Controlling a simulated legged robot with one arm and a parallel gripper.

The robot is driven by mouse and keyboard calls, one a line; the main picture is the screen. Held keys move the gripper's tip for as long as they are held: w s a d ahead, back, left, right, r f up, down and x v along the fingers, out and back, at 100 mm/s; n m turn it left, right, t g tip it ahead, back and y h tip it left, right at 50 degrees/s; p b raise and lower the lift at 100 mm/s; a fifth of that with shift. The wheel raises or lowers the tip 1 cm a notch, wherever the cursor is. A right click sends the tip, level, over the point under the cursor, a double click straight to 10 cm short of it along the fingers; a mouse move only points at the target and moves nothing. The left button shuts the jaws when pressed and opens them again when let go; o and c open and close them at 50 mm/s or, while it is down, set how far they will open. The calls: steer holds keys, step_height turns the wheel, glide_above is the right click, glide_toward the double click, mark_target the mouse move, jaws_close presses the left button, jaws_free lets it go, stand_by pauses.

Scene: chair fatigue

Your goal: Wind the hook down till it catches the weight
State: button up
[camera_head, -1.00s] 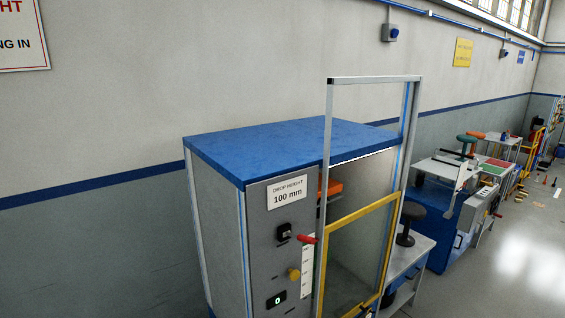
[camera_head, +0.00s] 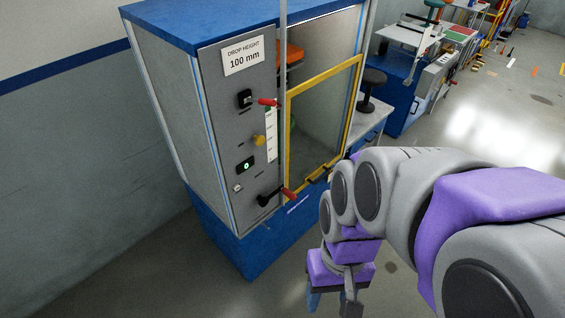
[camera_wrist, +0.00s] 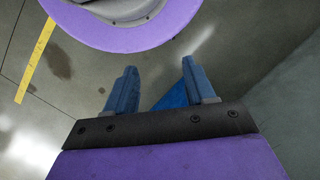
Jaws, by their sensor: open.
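The drop tester (camera_head: 170,110) stands left of centre in the head view, a grey cabinet with a blue top and blue base. An orange block (camera_head: 290,53) shows inside, high behind the frame; I cannot make out a hook. My gripper (camera_head: 335,300) hangs low, in front of and right of the cabinet, apart from it. In the wrist view its blue fingers (camera_wrist: 155,88) are spread and empty.
A yellow-framed guard (camera_head: 287,140) covers the cabinet's front opening. A black stool-like form (camera_head: 372,88) stands on a bench to its right. Another blue machine (camera_head: 400,85) stands farther back. The floor in front is clear.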

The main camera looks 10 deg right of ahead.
mark_target(288, 193)
steer(key=w+a+f+m+y+b, duration=0.1)
steer(key=w+a+f+m+y, duration=0.1)
steer(key=w+a+y, duration=0.35)
steer(key=w+a+f+m+y, duration=0.2)
steer(key=w+m+y, duration=0.1)
steer(key=w, duration=0.5)
steer(key=w+a+f+m+y+b, duration=0.1)
steer(key=w+a+f+m+y, duration=0.2)
steer(key=w, duration=0.4)
steer(key=w+d+f+m+t+y, duration=0.2)
steer(key=w+d+f+m+t, duration=0.1)
steer(key=w+f, duration=0.3)
steer(key=w+d+f+m+t+y, duration=0.2)
steer(key=w+f+m+t+y, duration=0.15)
steer(key=w, duration=0.35)
steer(key=w+d+f+m+t+h+b, duration=0.1)
steer(key=w+d+f+m+t+h, duration=0.35)
steer(key=d+f, duration=0.55)
steer(key=w+d+f+m+t+h, duration=0.1)
steer(key=d+f+m+t+h, duration=0.2)
steer(key=d+f+m+t, duration=0.65)
steer(key=w+a+f+n+g+b, duration=0.1)
steer(key=w+a, duration=0.3)
steer(key=w+a+f+g+b, duration=0.1)
steer(key=w+a, duration=0.3)
steer(key=w, duration=0.1)
steer(key=w+a+f+n+g+b, duration=0.1)
steer(key=w+a+b, duration=0.1)
steer(key=w+a, duration=0.2)
steer(key=shift+w+n, duration=0.35)
